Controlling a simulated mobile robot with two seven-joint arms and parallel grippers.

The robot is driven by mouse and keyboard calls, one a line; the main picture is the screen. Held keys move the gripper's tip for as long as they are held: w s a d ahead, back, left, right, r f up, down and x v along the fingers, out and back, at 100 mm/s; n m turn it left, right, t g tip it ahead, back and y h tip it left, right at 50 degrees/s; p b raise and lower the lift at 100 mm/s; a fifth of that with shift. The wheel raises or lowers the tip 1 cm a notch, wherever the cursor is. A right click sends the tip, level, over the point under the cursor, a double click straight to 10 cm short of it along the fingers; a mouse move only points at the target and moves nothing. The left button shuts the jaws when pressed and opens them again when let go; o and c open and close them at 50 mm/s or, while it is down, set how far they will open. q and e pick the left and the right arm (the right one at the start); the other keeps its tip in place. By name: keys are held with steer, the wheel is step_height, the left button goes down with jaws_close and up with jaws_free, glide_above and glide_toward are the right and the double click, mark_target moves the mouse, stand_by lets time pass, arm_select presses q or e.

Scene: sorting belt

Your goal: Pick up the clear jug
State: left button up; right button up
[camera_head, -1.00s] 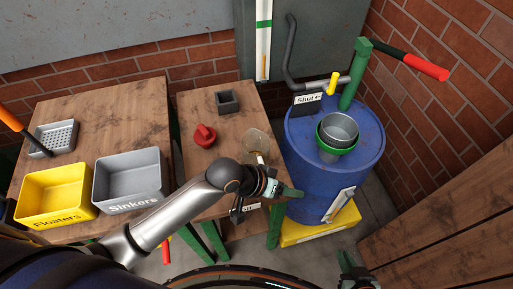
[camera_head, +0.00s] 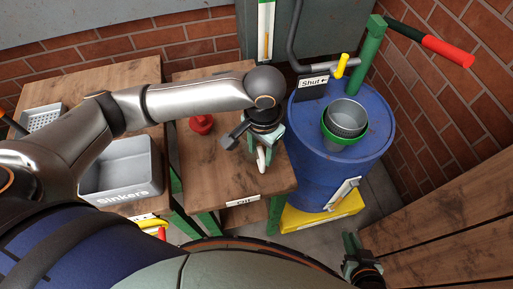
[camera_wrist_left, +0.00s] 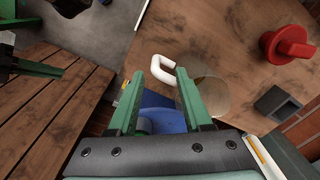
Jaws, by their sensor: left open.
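The clear jug (camera_wrist_left: 214,97) stands on the small wooden table in the left wrist view. Its white handle (camera_wrist_left: 163,66) sticks out to the left, at the fingertips of my left gripper (camera_wrist_left: 158,78). The gripper is open, and the jug's body is partly hidden behind one finger. In the head view my left gripper (camera_head: 264,150) is over the jug and hides most of it. The white handle (camera_head: 261,160) shows just below the fingers. My right gripper (camera_head: 353,245) is at the lower right, away from the jug; its jaw opening is unclear.
A red object (camera_head: 201,124) sits left of the gripper on the table (camera_head: 215,175). A dark square cup (camera_wrist_left: 277,103) is nearby. The blue barrel (camera_head: 310,165) with a green-rimmed metal pot (camera_head: 345,118) stands right. The grey Sinkers bin (camera_head: 120,175) is left.

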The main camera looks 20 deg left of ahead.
arm_select(q)
step_height(320, 180, down, 8)
steer(key=shift+f+b, duration=0.15)
steer(key=shift+b, duration=0.3)
steer(key=shift+c, duration=0.3)
jaws_close()
steer(key=shift+w, duration=0.1)
stand_by(0.9)
